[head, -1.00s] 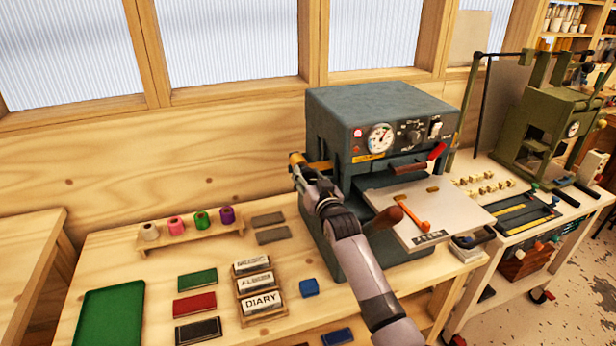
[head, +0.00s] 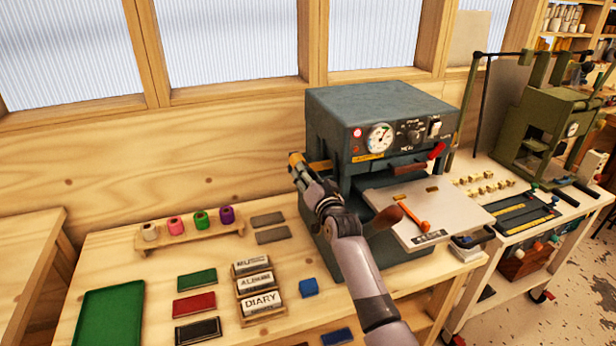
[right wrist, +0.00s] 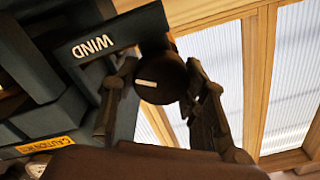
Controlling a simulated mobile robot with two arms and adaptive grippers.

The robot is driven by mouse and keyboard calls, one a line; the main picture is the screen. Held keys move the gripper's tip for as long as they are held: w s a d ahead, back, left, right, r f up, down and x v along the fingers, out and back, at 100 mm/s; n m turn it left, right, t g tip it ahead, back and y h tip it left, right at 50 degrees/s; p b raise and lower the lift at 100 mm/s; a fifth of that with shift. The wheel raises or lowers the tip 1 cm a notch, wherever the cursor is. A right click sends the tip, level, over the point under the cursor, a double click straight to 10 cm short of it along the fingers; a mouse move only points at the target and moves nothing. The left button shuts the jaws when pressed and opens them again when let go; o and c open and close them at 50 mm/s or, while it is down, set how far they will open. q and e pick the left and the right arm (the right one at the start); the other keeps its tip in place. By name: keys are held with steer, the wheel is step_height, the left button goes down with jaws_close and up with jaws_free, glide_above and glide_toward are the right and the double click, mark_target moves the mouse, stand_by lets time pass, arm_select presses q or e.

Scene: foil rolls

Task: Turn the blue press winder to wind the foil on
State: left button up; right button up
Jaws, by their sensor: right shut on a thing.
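The blue-grey press (head: 345,120) stands on the wooden bench. In the right wrist view a dark round winder knob (right wrist: 160,78) with a white mark sits beside the press's WIND label (right wrist: 93,46). My right gripper (right wrist: 155,95) has its fingers on either side of this knob and is shut on it. In the head view my right gripper (head: 303,176) is at the press's left side, and it hides most of the knob. A gold piece (head: 295,158), perhaps the foil roll, shows just above the gripper. My left gripper is not in view.
A rack of coloured foil rolls (head: 190,236) stands at the back left of the bench. Type blocks (head: 262,303), coloured covers and a green tray (head: 108,322) lie in front. The press's pale bed (head: 445,208) sticks out to the right. A green press (head: 540,125) stands farther right.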

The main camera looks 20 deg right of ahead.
steer(key=o, duration=1.2)
steer(key=shift+s, duration=0.1)
steer(key=s, duration=1.2)
steer(key=shift+d, duration=0.25)
steer(key=shift+w, duration=0.1)
